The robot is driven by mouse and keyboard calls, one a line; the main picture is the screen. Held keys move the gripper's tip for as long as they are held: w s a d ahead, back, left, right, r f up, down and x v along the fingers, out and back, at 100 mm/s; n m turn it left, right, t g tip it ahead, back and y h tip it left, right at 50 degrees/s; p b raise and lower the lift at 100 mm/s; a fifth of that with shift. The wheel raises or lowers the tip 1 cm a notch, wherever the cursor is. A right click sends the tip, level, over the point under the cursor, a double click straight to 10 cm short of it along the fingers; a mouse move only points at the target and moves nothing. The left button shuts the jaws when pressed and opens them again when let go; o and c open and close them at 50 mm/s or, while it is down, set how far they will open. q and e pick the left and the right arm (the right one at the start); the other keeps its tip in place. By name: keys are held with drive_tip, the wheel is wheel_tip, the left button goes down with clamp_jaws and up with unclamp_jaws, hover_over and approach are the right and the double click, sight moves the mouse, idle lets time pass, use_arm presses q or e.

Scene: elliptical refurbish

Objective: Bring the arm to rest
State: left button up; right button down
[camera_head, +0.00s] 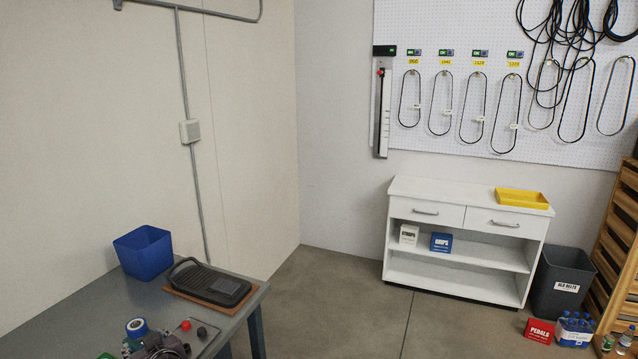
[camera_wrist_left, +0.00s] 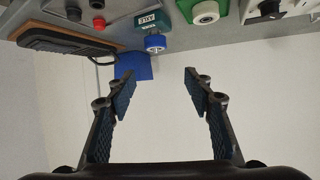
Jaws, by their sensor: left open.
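My left gripper (camera_wrist_left: 158,76) shows in the left wrist view, with its two fingers spread wide apart. I see nothing between the fingers but the pale wall behind. The grey table edge (camera_wrist_left: 225,37) runs across the top of that view, beyond the fingertips. The blue bin (camera_wrist_left: 135,66) appears near the left fingertip in the picture, apparently farther away; I cannot tell the distance. Neither arm shows in the head view, and my right gripper is in no view.
A white cabinet (camera_head: 458,262) with a yellow tray (camera_head: 522,198) stands by the far wall. The middle floor is clear.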

use_arm(q)
drive_tip(key=s+d+f+m+g+h, duration=0.15)
drive_tip(key=s+d+f, duration=0.25)
drive_tip(key=s, duration=0.4)
drive_tip(key=s+d+f+m+g+h, duration=0.1)
drive_tip(key=s+d+f+m+h, duration=0.25)
drive_tip(key=s, duration=0.45)
drive_tip(key=s+d+f+m+g+h, duration=0.1)
drive_tip(key=s+d+f, duration=0.3)
drive_tip(key=s, duration=0.4)
drive_tip(key=s+d+m+g+h, duration=0.4)
drive_tip(key=s+d, duration=0.5)
drive_tip(key=s, duration=0.5)
wheel_tip(320, 180, down, 32)
drive_tip(key=s+r+b, duration=0.1)
drive_tip(key=s+b, duration=0.1)
drive_tip(key=b, duration=0.4)
drive_tip(key=s+a+f+m+b, duration=0.1)
drive_tip(key=s+a+f+b, duration=0.2)
drive_tip(key=s+f, duration=1.4)
wheel_tip(320, 180, down, 4)
drive_tip(key=shift+a+r+g+y+b, duration=0.2)
drive_tip(key=shift+g+y+b, duration=0.1)
drive_tip(key=shift+g+b, duration=0.2)
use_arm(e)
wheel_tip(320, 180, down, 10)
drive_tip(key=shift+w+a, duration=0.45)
